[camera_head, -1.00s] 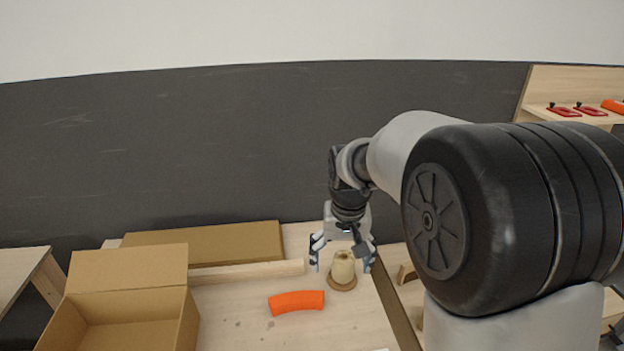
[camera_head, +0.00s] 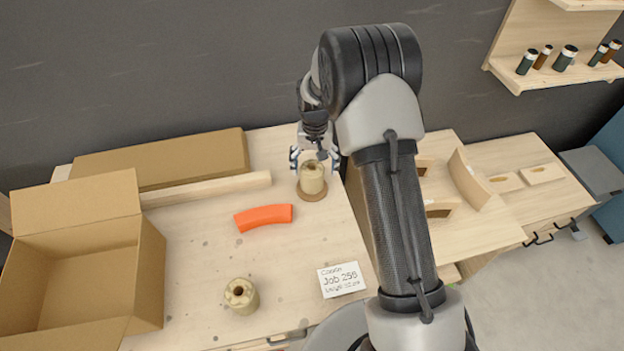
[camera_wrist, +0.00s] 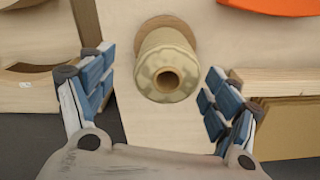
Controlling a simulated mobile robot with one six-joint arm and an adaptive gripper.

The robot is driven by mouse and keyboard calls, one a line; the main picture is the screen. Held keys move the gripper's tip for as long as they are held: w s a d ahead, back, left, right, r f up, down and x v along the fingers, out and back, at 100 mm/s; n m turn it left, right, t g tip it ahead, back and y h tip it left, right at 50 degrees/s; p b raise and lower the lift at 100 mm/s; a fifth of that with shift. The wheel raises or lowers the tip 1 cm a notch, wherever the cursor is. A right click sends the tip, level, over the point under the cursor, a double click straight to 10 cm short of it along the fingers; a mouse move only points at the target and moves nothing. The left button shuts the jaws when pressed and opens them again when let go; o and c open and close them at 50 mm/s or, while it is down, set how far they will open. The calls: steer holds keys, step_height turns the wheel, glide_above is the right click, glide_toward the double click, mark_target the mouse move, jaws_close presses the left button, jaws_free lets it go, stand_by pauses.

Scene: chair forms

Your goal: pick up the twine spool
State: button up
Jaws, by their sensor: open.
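A beige twine spool (camera_head: 312,178) stands upright on a round brown disc (camera_head: 312,194) near the workbench's back right. In the wrist view the spool (camera_wrist: 166,68) shows end-on, with a dark hole in its top and the brown disc behind it. My gripper (camera_head: 314,160) is open just above the spool. Its blue-padded fingers (camera_wrist: 157,80) appear on either side of the spool, with gaps on both sides. I cannot tell how far the spool reaches between them. A similar beige spool (camera_head: 241,296) stands at the bench's front.
An orange curved piece (camera_head: 263,217) lies left of the back spool. An open cardboard box (camera_head: 148,280) is at the left. A wooden bar (camera_head: 205,188) and a flat brown box (camera_head: 165,160) lie behind. A white card (camera_head: 342,280) lies at front right. The bench middle is clear.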

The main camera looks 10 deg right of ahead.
steer(key=shift+a+f+b, duration=0.2)
steer(key=shift+f+b, duration=0.35)
steer(key=shift+f, duration=1.2)
steer(key=shift+a+f+b, duration=0.15)
steer(key=shift+f+b, duration=0.4)
steer(key=shift+f, duration=1.2)
steer(key=shift+c, duration=0.2)
steer(key=c, duration=1.1)
steer(key=shift+c, duration=0.2)
steer(key=shift+r, duration=0.15)
